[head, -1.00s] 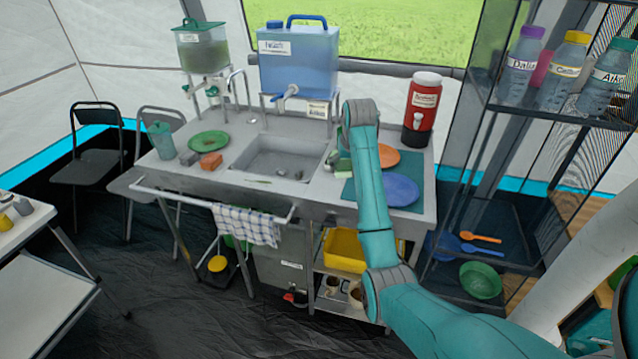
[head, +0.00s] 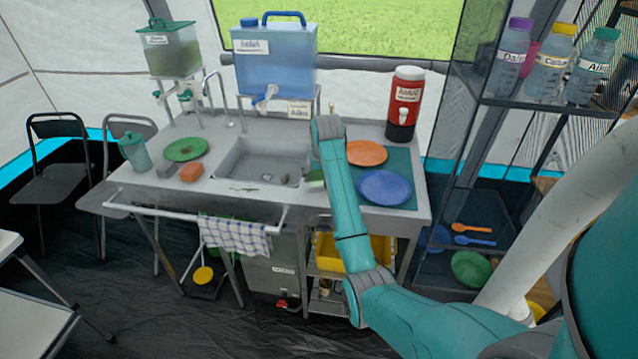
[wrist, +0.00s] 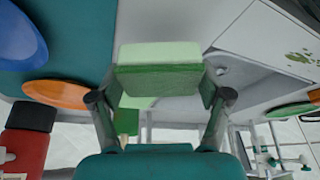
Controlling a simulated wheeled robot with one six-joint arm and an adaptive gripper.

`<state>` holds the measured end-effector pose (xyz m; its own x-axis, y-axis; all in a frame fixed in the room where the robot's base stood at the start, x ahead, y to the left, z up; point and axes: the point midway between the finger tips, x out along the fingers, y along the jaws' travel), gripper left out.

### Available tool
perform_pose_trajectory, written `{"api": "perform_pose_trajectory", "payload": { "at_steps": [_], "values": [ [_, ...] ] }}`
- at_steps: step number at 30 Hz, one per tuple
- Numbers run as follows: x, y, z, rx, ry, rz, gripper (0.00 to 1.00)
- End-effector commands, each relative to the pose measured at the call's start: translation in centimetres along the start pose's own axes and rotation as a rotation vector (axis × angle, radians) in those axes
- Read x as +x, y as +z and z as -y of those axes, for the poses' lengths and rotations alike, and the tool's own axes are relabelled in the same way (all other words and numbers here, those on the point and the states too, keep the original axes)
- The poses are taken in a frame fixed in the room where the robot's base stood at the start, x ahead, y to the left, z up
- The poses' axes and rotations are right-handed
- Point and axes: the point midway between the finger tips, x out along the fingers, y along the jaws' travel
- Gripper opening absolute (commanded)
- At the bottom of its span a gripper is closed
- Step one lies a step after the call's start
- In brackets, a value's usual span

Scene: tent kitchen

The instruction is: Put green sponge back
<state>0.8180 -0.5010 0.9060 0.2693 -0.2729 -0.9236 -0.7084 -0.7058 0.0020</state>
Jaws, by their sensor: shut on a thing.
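My gripper (wrist: 162,98) is shut on the green sponge (wrist: 160,75), which has a pale green layer and a darker green one. The sponge sits between the two fingers in the wrist view. In the head view a small green patch of it (head: 315,179) shows beside my arm, just right of the sink (head: 225,155). My arm hides most of the gripper there. I cannot tell whether the sponge touches the counter. Another green item (wrist: 127,121) shows behind the sponge in the wrist view, partly hidden.
Right of my arm, an orange plate (head: 366,153) and a blue plate (head: 385,187) lie on a teal mat (head: 408,163). A red drink dispenser (head: 405,105) stands behind.

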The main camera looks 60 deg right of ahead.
Motion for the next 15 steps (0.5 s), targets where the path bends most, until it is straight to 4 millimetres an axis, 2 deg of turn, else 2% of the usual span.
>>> {"api": "perform_pose_trajectory", "payload": {
  "at_steps": [7, 15],
  "values": [
    [2.8, 1.2, 0.0, 0.0, 0.0, 0.003, 0.44],
    [3.0, 1.2, 0.0, 0.0, 0.0, 0.0, 0.44]
  ]
}}
